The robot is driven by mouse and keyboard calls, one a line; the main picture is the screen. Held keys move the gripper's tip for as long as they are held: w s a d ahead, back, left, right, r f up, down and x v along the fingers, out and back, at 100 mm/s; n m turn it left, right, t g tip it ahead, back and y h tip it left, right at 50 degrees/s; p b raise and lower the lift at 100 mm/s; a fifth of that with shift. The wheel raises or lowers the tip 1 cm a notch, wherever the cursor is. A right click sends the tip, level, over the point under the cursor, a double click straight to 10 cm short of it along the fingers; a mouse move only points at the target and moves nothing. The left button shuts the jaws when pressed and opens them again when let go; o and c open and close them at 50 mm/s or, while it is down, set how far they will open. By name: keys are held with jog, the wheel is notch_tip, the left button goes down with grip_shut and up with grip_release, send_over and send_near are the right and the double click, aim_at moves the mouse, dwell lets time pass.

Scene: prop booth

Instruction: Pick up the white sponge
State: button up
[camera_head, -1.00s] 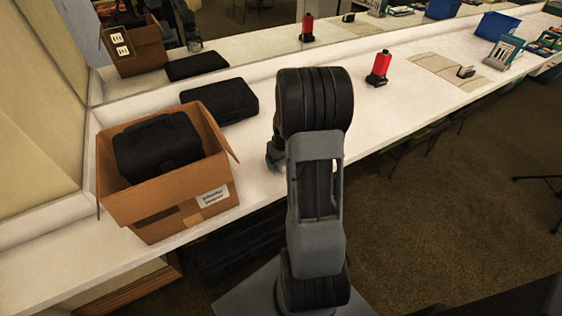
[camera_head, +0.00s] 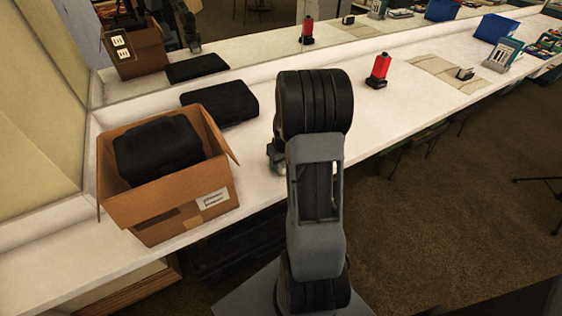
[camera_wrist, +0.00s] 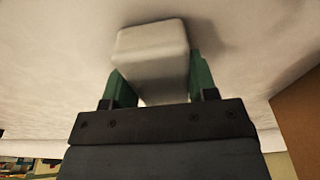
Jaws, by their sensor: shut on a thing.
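The white sponge (camera_wrist: 152,40) is a pale block with rounded edges, seen in the wrist view between the two green fingers of my gripper (camera_wrist: 160,78). The fingers are shut on its sides. The white counter surface lies close behind it, with a shadow beside the sponge; I cannot tell whether it still touches the counter. In the head view my arm hides the sponge and most of my gripper (camera_head: 276,158), which shows only in part left of the arm, by the counter.
An open cardboard box (camera_head: 165,212) holding a black case (camera_head: 158,148) stands left of my arm. A flat black case (camera_head: 220,103) lies behind. A red bottle (camera_head: 379,69) stands on the white counter (camera_head: 420,105) to the right. A mirror runs along the back.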

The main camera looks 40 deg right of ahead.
jog(key=shift+r, duration=0.5)
notch_tip(320, 180, up, 3)
jog(key=shift+s, duration=0.15)
jog(key=s+d+r, duration=0.2)
jog(key=s+r, duration=0.7)
jog(key=s, duration=0.4)
jog(key=shift+s+d, duration=0.25)
jog(key=shift+d, duration=0.05)
jog(key=shift+r, duration=0.1)
